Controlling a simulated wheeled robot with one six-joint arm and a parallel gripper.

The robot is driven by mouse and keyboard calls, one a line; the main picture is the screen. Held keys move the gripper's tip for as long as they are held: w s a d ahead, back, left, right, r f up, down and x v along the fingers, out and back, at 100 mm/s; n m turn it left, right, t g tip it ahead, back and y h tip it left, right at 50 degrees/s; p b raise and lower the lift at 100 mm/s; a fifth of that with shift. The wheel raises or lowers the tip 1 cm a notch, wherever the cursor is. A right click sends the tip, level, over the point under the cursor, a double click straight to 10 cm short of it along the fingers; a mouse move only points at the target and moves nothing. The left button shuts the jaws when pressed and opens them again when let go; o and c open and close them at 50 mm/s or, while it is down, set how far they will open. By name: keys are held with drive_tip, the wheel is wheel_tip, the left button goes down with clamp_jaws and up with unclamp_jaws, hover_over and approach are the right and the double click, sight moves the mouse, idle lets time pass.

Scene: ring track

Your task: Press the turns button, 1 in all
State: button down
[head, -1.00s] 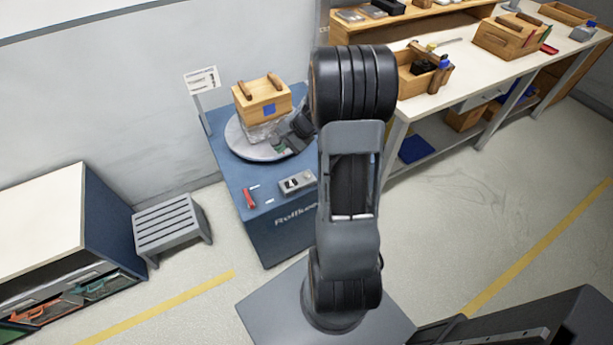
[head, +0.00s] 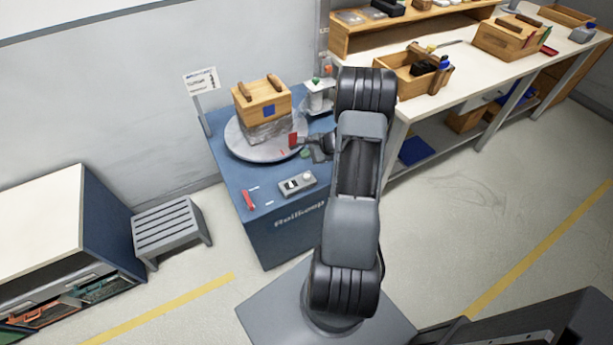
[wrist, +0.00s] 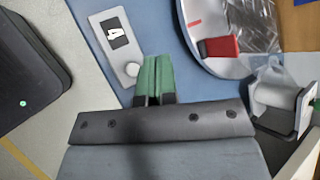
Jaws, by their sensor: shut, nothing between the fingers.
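The grey control box (head: 298,184) lies on the blue machine's top, near its front edge. It bears a display reading 4 (wrist: 115,32) and a round pale button (wrist: 132,69), which also shows in the head view (head: 308,178). My gripper (wrist: 154,66) is shut and empty, its green fingertips together. In the wrist view the tips appear just right of the button; contact cannot be told. In the head view my gripper (head: 305,154) is behind the box, by the turntable's right rim.
A wooden box (head: 262,101) sits on a film-wrapped load on the round turntable (head: 240,148). A red block (wrist: 218,47) is at its rim. A spool unit (head: 319,97) stands behind right; it shows in the wrist view (wrist: 278,92). A red handle (head: 248,200) lies left of the control box.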

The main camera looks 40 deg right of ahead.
drive_tip(key=b, duration=0.5)
hover_over(307, 177)
wheel_tip(307, 177, down, 8)
drive_tip(key=shift+w+r, duration=0.1)
drive_tip(key=shift+r, duration=0.1)
drive_tip(key=shift+f+b, duration=0.6)
drive_tip(key=shift+b, duration=0.1)
drive_tip(key=shift+f, duration=0.15)
idle(1.2)
drive_tip(key=shift+f+b, duration=0.3)
drive_tip(key=shift+b, duration=0.35)
drive_tip(key=shift+f+b, duration=0.45)
drive_tip(key=shift+b, duration=0.15)
idle(0.5)
drive_tip(key=shift+r, duration=0.1)
idle(0.3)
drive_tip(key=shift+r+p, duration=0.5)
drive_tip(key=shift+r, duration=0.35)
drive_tip(key=shift+r, duration=0.1)
drive_tip(key=shift+r+p, duration=1.5)
drive_tip(key=shift+r, duration=0.9)
